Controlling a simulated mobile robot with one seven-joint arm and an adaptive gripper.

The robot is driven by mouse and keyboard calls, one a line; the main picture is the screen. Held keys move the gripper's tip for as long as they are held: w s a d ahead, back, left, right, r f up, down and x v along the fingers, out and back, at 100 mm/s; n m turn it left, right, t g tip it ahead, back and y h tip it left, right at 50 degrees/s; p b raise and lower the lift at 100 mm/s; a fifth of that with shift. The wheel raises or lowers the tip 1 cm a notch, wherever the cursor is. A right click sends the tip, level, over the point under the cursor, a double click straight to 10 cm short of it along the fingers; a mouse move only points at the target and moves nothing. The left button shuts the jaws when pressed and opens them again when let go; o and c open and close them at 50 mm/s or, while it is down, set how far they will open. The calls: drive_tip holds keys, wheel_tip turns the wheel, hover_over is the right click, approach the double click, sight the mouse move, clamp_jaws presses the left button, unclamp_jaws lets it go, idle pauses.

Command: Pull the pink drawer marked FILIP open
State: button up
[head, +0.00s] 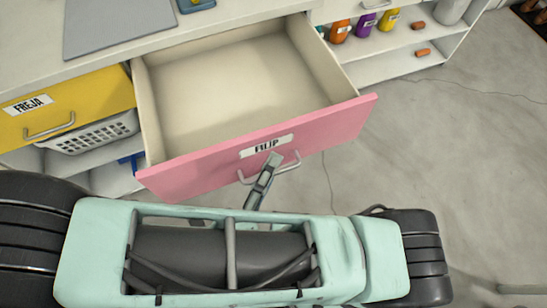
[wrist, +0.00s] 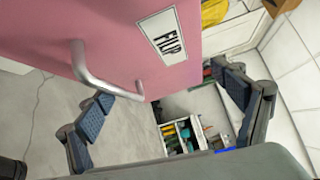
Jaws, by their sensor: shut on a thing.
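The pink drawer (head: 335,124) marked FILIP (head: 267,147) is pulled far out of the unit, and its cream inside looks empty. Its metal bar handle (head: 291,167) is on the front, below the label. My gripper (head: 272,163) is at this handle and shut on it. The wrist view shows the pink front (wrist: 120,28), the label (wrist: 163,37) and the handle (wrist: 92,78) close up. There the two fingers of my gripper (wrist: 165,84) look spread, with the handle by the left finger. The exact contact is hard to see.
A yellow drawer (head: 85,93) marked FREJA is closed at left, above a white basket (head: 92,133). Open shelves (head: 390,60) with bottles stand at right. A grey board (head: 115,22) lies on the worktop. The floor (head: 455,150) at right is clear.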

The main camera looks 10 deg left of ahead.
drive_tip(key=shift+s+a+r, duration=0.15)
drive_tip(key=shift+s+r, duration=0.1)
drive_tip(key=shift+s, duration=0.25)
drive_tip(key=shift+s+a+r, duration=0.15)
drive_tip(key=shift+s+r, duration=0.05)
drive_tip(key=shift+s, duration=0.3)
drive_tip(key=shift+c, duration=0.4)
drive_tip(key=shift+s, duration=0.4)
drive_tip(key=shift+c, duration=1.1)
drive_tip(key=shift+s+a, duration=0.1)
drive_tip(key=shift+s, duration=0.25)
drive_tip(key=c, duration=0.9)
drive_tip(key=shift+s+a+f+b, duration=0.1)
drive_tip(key=shift+s+a+f, duration=0.15)
drive_tip(key=shift+s, duration=0.65)
drive_tip(key=shift+s+a+f+b, duration=0.1)
drive_tip(key=shift+s+a+f, duration=0.1)
drive_tip(key=shift+s, duration=0.7)
drive_tip(key=shift+s+a+f+b, duration=0.1)
drive_tip(key=shift+s+a+f, duration=0.15)
drive_tip(key=shift+s, duration=0.65)
drive_tip(key=shift+w+r, duration=0.1)
